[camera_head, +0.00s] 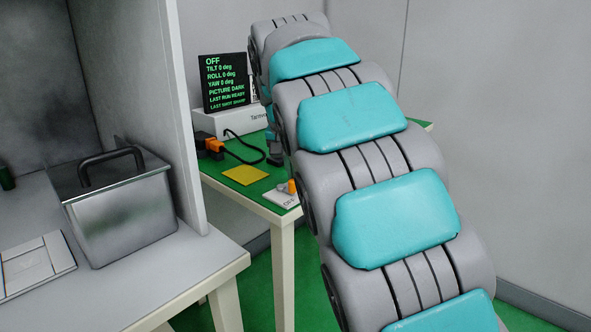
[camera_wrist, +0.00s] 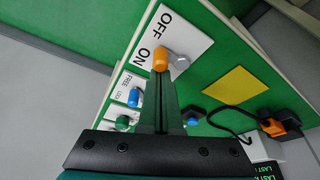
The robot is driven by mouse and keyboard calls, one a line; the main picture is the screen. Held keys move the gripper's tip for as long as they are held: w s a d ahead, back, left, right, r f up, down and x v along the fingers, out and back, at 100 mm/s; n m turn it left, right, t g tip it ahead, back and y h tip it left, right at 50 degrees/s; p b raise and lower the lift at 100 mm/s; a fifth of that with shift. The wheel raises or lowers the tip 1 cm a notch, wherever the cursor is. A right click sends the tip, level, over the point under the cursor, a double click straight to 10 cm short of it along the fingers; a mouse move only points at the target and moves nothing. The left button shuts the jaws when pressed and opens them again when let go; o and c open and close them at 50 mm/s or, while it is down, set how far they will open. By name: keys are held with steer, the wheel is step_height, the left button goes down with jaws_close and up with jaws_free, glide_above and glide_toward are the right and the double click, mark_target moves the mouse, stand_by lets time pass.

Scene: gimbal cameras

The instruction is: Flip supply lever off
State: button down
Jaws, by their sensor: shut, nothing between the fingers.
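The supply lever has an orange knob (camera_wrist: 160,58) and a grey round end (camera_wrist: 180,61). It is mounted by a white plate (camera_wrist: 186,31) marked OFF and ON. The orange knob appears close to the ON label; I cannot tell its exact setting. My arm hides part of the table in the head view.
A black display (camera_head: 225,82) reads OFF and PICTURE DARK. A yellow square (camera_head: 246,175), a black cable (camera_head: 244,148) and an orange connector (camera_head: 213,143) lie on the green table. A blue knob (camera_wrist: 134,97) marked FREE and LOCK sits near the lever. A metal bin (camera_head: 122,210) stands left.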

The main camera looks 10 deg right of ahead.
steer(key=shift+s+a, duration=0.2)
steer(key=shift+s, duration=0.1)
steer(key=shift+a, duration=0.1)
steer(key=shift+w, duration=0.1)
steer(key=shift+w+p, duration=0.35)
steer(key=shift+w, duration=0.3)
stand_by(0.4)
